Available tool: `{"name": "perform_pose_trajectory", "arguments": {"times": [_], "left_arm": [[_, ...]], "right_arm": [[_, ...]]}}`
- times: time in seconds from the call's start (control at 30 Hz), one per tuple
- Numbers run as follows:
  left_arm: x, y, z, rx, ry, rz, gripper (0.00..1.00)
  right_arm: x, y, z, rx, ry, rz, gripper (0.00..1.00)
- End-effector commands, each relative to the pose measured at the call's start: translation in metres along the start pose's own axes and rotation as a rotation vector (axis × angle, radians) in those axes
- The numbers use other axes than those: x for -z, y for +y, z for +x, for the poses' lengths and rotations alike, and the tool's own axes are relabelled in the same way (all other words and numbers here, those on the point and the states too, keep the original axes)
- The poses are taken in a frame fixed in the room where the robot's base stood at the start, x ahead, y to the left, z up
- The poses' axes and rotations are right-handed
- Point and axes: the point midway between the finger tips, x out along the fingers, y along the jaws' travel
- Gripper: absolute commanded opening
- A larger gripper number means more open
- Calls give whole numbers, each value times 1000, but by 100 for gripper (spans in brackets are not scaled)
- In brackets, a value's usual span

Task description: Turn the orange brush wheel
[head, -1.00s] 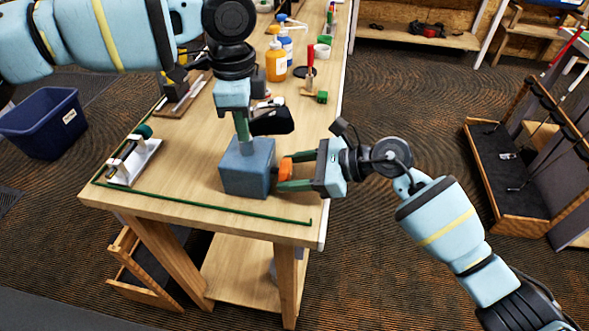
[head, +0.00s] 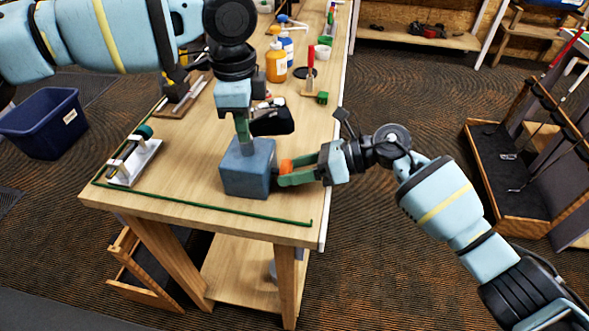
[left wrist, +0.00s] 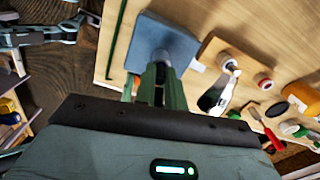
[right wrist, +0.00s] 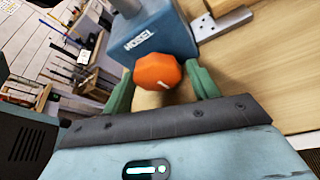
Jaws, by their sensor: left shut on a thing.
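The orange brush wheel (head: 286,164) is on the side of a blue-grey box (head: 248,174) near the table's front right. In the right wrist view the wheel (right wrist: 158,71) is a faceted knob with a pale mark, and the box (right wrist: 160,35) bears the word HOSEL. My right gripper (head: 283,172) is open, with one finger on each side of the wheel; I cannot tell whether they touch it.
The wooden table (head: 200,180) has a thin green strip along its front and left edges. A white stand (head: 134,163) is at the left. A dark club head (head: 272,121) lies behind the box. Orange and blue bottles (head: 276,62) stand further back.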

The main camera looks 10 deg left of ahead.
Motion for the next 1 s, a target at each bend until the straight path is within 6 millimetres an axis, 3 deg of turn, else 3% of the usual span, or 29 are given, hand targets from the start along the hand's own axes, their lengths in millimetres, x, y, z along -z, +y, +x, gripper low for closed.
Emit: {"name": "perform_pose_trajectory", "arguments": {"times": [0.1, 0.47, 1.0], "left_arm": [[2, 4, 2, -13, 0, 8, 0], [2, 4, 3, -13, 0, 7, 0], [2, 4, 3, -13, 1, 7, 0]], "right_arm": [[0, 0, 0, -2, 1, 0, 74], [1, 1, -4, -4, 2, 0, 74], [1, -1, -96, -1, 3, 0, 74]]}}
